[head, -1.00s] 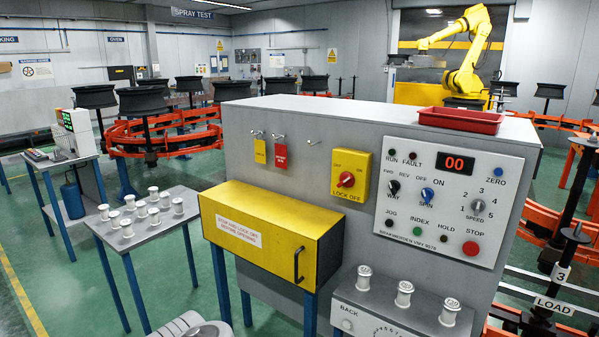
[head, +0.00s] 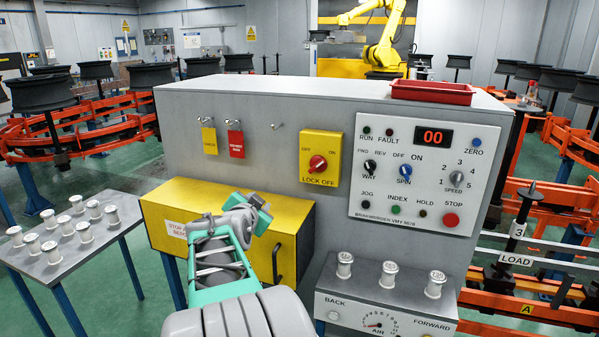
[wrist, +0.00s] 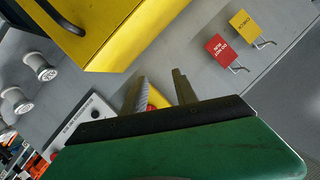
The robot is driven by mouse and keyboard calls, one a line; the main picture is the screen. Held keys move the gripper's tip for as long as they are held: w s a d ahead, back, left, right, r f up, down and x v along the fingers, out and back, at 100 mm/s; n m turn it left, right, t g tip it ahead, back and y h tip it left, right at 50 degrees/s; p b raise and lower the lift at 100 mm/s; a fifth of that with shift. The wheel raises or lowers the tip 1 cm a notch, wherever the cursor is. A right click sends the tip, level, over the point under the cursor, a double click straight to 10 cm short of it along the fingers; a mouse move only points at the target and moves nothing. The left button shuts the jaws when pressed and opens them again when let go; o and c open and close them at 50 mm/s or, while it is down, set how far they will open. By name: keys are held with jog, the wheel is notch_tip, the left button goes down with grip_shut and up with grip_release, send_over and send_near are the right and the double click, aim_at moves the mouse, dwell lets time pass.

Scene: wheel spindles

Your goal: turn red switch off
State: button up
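The red switch (head: 318,162) is a round red knob on a yellow plate (head: 321,177) marked LOCK OFF, on the front of the grey cabinet. Its labels are too small to read its setting surely. My gripper (head: 262,207) is in front of the cabinet, left of and below the switch, apart from it. In the wrist view its two fingers (wrist: 159,88) stand apart with nothing held between them. Part of the yellow plate (wrist: 158,97) and a bit of red show behind the fingers; the rest is hidden.
A yellow box (head: 295,225) with a black handle juts out below the switch, behind my arm. Yellow and red tags (head: 235,140) hang on hooks left of the switch. The control panel (head: 427,210) is to its right. White spools (head: 389,274) stand on a lower ledge.

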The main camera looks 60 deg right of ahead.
aim_at(317, 166)
jog(key=s+d+r+m+g+h, duration=0.3)
jog(key=s+d+r+m+h, duration=0.15)
jog(key=s+d, duration=0.6)
jog(key=d, duration=0.2)
jog(key=w+d+p, duration=0.1)
jog(key=d, duration=0.1)
jog(key=w+d+p, duration=0.1)
jog(key=d, duration=0.1)
jog(key=shift+d+r, duration=0.25)
jog(key=shift+d, duration=0.1)
jog(key=shift+w+d, duration=0.15)
jog(key=shift+d, duration=0.25)
grip_shut()
